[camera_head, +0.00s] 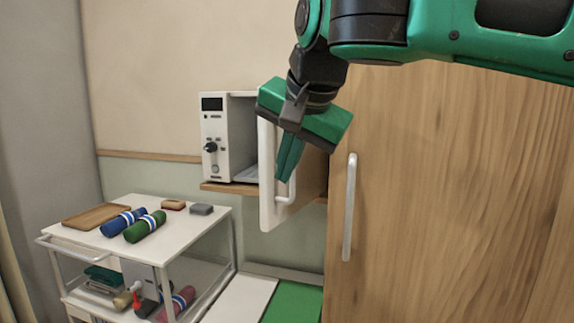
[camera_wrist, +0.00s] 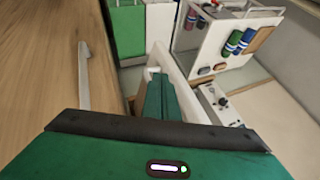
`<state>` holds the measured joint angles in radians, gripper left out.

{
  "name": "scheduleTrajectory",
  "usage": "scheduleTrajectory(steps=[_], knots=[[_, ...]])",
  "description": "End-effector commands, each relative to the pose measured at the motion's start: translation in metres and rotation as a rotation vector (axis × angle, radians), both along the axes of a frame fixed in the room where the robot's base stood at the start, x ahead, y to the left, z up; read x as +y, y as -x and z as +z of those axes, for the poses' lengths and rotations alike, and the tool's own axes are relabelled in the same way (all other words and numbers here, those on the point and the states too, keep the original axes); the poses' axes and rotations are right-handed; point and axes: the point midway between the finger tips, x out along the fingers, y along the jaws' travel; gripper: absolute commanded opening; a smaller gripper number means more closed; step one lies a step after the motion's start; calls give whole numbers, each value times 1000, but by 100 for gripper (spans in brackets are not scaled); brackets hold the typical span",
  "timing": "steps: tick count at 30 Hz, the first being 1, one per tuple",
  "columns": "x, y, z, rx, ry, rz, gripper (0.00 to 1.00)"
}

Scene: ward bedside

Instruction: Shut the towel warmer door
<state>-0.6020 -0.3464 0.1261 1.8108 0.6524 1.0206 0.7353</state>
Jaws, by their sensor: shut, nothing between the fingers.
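The towel warmer (camera_head: 228,140) is a white box with a dark display and a black knob, standing on a wooden wall shelf. Its white door (camera_head: 267,185) stands wide open, swung out toward me, with a handle on its outer face. In the wrist view the door (camera_wrist: 183,72) runs beside my fingers, and the warmer's front (camera_wrist: 218,102) is at right. My gripper (camera_head: 287,172) is shut and empty, pointing down on the outer-face side of the door by the handle. The gripper hides part of the door and warmer; I cannot tell whether the fingers touch.
A tall wooden cabinet (camera_head: 440,190) with a metal handle (camera_head: 349,205) stands close on the right. A white trolley (camera_head: 190,215) at lower left holds rolled towels (camera_head: 146,226), a wooden tray (camera_head: 97,215) and small blocks.

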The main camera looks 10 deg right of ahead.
Motion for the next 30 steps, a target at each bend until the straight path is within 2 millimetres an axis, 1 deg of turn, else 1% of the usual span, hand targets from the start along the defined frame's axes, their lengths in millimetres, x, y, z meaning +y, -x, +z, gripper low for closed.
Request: scheduleTrajectory(steps=[1, 6, 12, 17, 30], knots=[[1, -5, -9, 4, 3, 3, 0], [3, -21, -30, 3, 2, 2, 0], [4, -33, -46, 1, 1, 3, 0], [4, -36, -50, 1, 0, 2, 0], [4, -39, -51, 1, 0, -14, 0]])
